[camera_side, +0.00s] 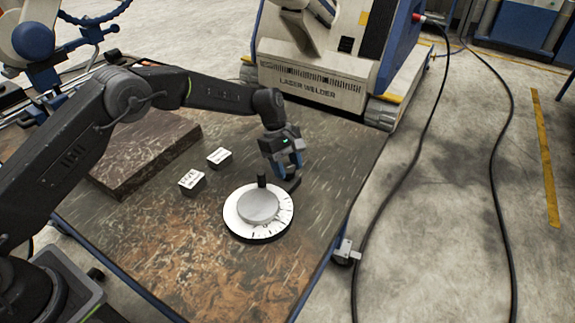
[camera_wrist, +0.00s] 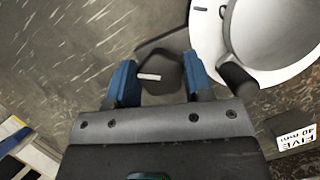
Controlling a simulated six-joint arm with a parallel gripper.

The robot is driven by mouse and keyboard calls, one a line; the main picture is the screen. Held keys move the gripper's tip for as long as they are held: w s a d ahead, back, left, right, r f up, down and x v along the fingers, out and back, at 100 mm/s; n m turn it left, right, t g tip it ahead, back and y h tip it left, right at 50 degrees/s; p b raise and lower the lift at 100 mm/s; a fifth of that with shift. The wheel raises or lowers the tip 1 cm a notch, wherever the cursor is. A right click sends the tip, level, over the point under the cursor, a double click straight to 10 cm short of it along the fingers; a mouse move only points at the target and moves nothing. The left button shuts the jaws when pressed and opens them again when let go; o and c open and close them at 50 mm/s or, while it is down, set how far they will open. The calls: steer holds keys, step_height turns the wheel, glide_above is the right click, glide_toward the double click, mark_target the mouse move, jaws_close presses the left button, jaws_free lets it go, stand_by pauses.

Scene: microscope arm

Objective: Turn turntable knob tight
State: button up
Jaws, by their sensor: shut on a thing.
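The turntable (camera_side: 258,206) is a white graduated dial with a raised grey disc, lying on the table; part of it shows at the upper right in the wrist view (camera_wrist: 207,50). Its black knob (camera_side: 261,181) stands upright at the disc's far edge and also shows in the wrist view (camera_wrist: 238,84). My gripper (camera_side: 285,165) is beyond and to the right of the knob, apart from it. In the wrist view its blue fingers (camera_wrist: 162,78) are shut on a dark faceted block (camera_wrist: 172,68) with a white mark.
Two small dark blocks with white labels (camera_side: 191,179) (camera_side: 219,155) stand left of the turntable. One labelled block also shows in the wrist view (camera_wrist: 297,141). A thick brown slab (camera_side: 150,150) lies at the back left. A laser welder (camera_side: 310,80) stands beyond the table.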

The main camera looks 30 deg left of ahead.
steer(key=m+g, duration=0.1)
steer(key=m, duration=0.2)
steer(key=m+g+y, duration=0.1)
steer(key=m, duration=0.2)
steer(key=shift+m+y, duration=0.3)
steer(key=m+y, duration=0.1)
steer(key=m, duration=0.1)
steer(key=m+g+y, duration=0.1)
steer(key=m, duration=0.2)
steer(key=shift+m, duration=0.4)
steer(key=o, duration=0.9)
